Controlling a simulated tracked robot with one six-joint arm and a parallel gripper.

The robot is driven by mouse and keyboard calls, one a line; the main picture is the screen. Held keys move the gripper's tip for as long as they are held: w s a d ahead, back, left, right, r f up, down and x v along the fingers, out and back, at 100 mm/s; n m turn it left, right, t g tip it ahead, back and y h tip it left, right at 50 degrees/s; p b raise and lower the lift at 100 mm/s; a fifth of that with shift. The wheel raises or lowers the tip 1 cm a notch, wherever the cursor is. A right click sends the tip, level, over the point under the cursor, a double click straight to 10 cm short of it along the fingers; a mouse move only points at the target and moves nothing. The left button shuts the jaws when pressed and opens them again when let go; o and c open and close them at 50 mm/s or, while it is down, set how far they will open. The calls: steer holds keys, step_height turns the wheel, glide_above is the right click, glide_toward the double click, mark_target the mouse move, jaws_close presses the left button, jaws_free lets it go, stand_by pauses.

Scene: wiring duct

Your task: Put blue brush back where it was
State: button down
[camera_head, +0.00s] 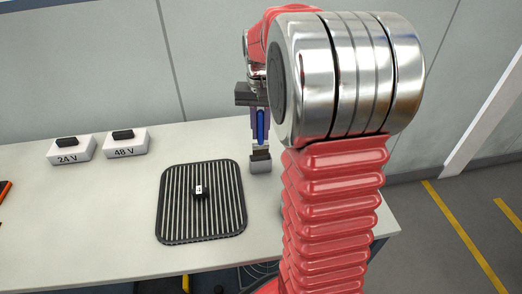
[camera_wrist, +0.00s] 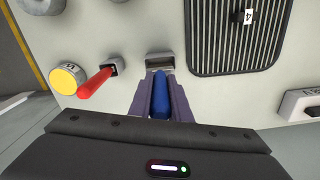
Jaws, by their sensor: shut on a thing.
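The blue brush (camera_head: 261,124) is upright between the fingers of my gripper (camera_head: 260,128). A small grey holder (camera_head: 260,163) stands on the table directly below it. In the wrist view the blue brush (camera_wrist: 160,94) is between the two purple-grey fingers (camera_wrist: 160,100), and its far end points at the holder opening (camera_wrist: 160,62). I cannot tell whether the brush's lower end is inside the holder or just above it. My arm covers part of the table to the right in the head view.
A red-handled thing (camera_wrist: 97,83) stands in a similar holder beside a yellow round object (camera_wrist: 68,78) in the wrist view. A black ribbed mat (camera_head: 201,230) carries a small black block (camera_head: 200,191) marked 4. White blocks marked 24 V (camera_head: 70,151) and 48 V (camera_head: 126,144) stand at left.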

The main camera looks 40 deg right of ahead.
mark_target(261, 148)
steer(key=shift+f, duration=1.35)
steer(key=shift+f, duration=1.9)
steer(key=c, duration=1.6)
jaws_free()
steer(key=shift+f, duration=0.1)
steer(key=shift+c, duration=0.2)
